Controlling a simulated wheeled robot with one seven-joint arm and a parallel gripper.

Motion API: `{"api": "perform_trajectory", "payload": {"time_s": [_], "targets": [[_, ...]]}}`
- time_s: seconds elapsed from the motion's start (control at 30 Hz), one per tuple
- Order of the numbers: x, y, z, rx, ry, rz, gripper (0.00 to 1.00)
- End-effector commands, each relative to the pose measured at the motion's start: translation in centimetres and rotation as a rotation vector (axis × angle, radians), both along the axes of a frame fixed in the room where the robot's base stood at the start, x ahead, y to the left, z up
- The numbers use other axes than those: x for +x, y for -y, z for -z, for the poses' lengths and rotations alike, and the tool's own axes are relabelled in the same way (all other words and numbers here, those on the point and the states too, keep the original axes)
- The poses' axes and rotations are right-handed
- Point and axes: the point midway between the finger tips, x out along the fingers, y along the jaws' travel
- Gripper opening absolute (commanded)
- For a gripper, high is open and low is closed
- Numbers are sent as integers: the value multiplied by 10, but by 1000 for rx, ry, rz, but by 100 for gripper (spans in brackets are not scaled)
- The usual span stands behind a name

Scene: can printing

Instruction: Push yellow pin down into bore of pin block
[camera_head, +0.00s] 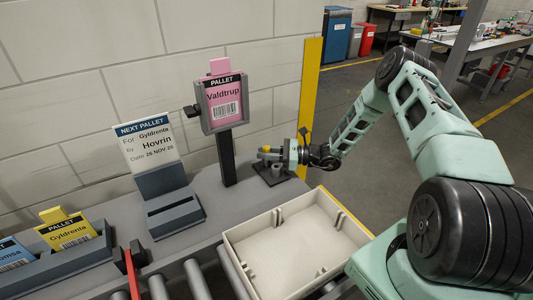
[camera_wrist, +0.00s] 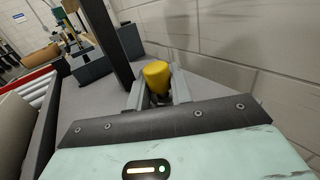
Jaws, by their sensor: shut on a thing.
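The yellow pin (camera_wrist: 157,77) is between the two fingers of my gripper (camera_wrist: 158,97) in the wrist view. My gripper is shut on it, and its rounded yellow top stands out above the fingers. In the head view the yellow pin (camera_head: 266,149) shows as a small yellow spot at the tip of my gripper (camera_head: 272,154). The dark pin block (camera_head: 271,175) sits on the grey bench just below my gripper. Its bore is hidden, and I cannot tell whether the pin is in it.
A post with a pink pallet card (camera_head: 224,103) stands left of my gripper. A beige tray (camera_head: 247,225) lies in front. A card stand (camera_head: 174,209) and a holder with a yellow card (camera_head: 66,233) are farther left. The wall is close behind.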

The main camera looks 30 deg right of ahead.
Motion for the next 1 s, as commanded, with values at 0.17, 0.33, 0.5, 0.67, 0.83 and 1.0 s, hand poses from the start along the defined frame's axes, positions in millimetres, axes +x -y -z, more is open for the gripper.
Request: {"api": "perform_trajectory", "payload": {"time_s": [0.17, 0.33, 0.5, 0.67, 0.83, 1.0], "targets": [[0, 0, -3, 0, 1, 0, 0], [0, 1, -17, 0, 2, 1, 0], [0, 1, -40, -2, 2, 1, 0], [0, 1, -64, -2, 3, 1, 0], [0, 1, -85, -2, 3, 1, 0], [-2, 0, -95, -2, 0, -2, 0]]}}
